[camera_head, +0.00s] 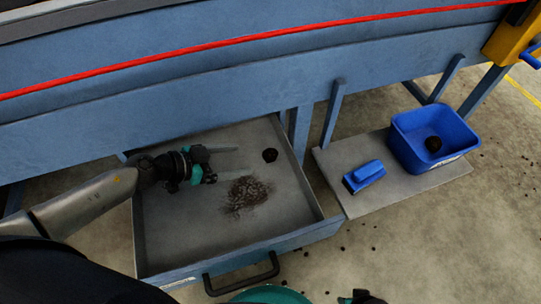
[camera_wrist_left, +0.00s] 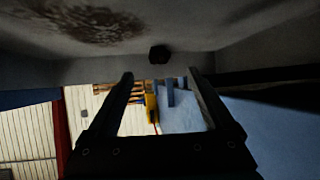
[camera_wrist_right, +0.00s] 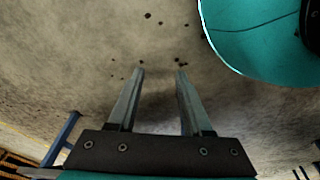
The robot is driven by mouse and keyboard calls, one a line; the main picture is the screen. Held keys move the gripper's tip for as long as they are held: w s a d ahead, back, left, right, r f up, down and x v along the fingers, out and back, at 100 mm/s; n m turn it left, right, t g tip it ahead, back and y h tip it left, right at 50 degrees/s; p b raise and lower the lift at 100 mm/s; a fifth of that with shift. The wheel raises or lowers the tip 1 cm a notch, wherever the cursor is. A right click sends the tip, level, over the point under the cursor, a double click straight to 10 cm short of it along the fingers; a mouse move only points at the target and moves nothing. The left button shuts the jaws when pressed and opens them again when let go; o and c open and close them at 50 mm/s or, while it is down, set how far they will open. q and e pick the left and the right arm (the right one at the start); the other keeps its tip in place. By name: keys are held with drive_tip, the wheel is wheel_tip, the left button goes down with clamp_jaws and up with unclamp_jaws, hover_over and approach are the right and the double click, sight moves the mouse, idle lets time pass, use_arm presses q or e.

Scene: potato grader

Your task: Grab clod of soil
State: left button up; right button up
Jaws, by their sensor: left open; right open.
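A dark clod of soil (camera_head: 270,155) lies in the open grey drawer, near its back right corner. It also shows in the left wrist view (camera_wrist_left: 159,54), ahead of the fingers and roughly centred between them. My left gripper (camera_head: 240,160) is open and empty inside the drawer, its fingers pointing right toward the clod with a short gap left between. My right gripper (camera_wrist_right: 160,73) is open and empty over the concrete floor; only a bit of it shows at the bottom edge of the head view.
Loose crumbled soil (camera_head: 248,193) lies on the drawer floor. The drawer (camera_head: 180,240) has raised walls and a black front handle (camera_head: 242,276). On a grey board to the right stand a blue bin (camera_head: 402,150) holding a dark lump and a blue brush-like tool (camera_head: 366,174).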

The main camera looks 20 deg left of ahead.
sight(265, 155)
use_arm(q)
drive_tip(key=b+x, duration=0.1)
drive_tip(key=x, duration=0.2)
drive_tip(key=shift+b+x, duration=0.35)
drive_tip(key=shift+x, duration=0.55)
drive_tip(key=b+x, duration=0.2)
drive_tip(key=x, duration=0.1)
drive_tip(key=shift+w+d, duration=0.25)
drive_tip(key=shift+d, duration=0.05)
drive_tip(key=shift+w+d+f, duration=0.1)
drive_tip(key=shift+w+d, duration=0.15)
use_arm(e)
drive_tip(key=w+a+r, duration=0.2)
drive_tip(key=w+r, duration=0.2)
drive_tip(key=r, duration=0.4)
drive_tip(key=shift+w+a+t, duration=0.15)
drive_tip(key=shift+w+t, duration=0.1)
drive_tip(key=shift+t, duration=0.15)
use_arm(q)
drive_tip(key=shift+c, duration=0.4)
clamp_jaws()
